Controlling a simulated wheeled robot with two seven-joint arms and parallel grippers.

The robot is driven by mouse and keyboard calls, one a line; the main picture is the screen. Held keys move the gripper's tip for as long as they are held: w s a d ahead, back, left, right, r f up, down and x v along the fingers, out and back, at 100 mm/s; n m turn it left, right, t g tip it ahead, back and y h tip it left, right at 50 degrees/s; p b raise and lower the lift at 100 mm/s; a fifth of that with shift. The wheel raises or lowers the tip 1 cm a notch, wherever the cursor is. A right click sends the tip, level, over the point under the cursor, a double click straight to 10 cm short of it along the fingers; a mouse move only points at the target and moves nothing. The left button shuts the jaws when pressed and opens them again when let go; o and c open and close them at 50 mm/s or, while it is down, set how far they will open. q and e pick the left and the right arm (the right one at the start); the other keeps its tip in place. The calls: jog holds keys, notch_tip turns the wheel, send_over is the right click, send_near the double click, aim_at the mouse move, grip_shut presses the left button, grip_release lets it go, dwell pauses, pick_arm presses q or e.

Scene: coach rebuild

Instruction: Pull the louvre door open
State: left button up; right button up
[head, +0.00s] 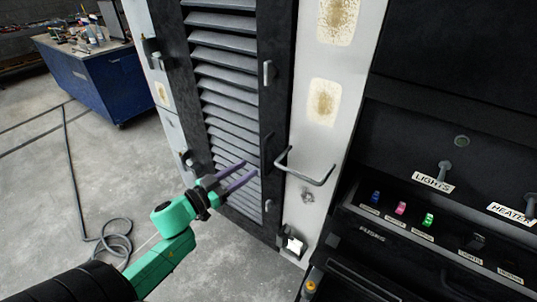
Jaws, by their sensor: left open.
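The louvre door (222,52) stands upright in the middle of the head view, with grey slats in a dark frame. It looks shut or nearly so. A dark upright handle (267,152) is on its right edge. My left gripper (251,168) is open, its two purple fingers pointing right in front of the lower slats. The fingertips are just left of the dark handle and no object is seen between them. I cannot tell how far they are from the door surface. My right gripper is out of view.
A bent grey grab bar (305,172) sticks out from the white pillar (312,135) right of the door. A switch panel (400,215) is farther right. A blue workbench (95,85) stands back left. A cable (112,248) lies on the otherwise clear floor.

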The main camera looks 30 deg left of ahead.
pick_arm(q)
jog(key=p, duration=0.1)
send_over(265, 172)
jog(key=shift+w+a, duration=0.1)
jog(key=shift+w, duration=0.3)
grip_shut()
dwell(1.1)
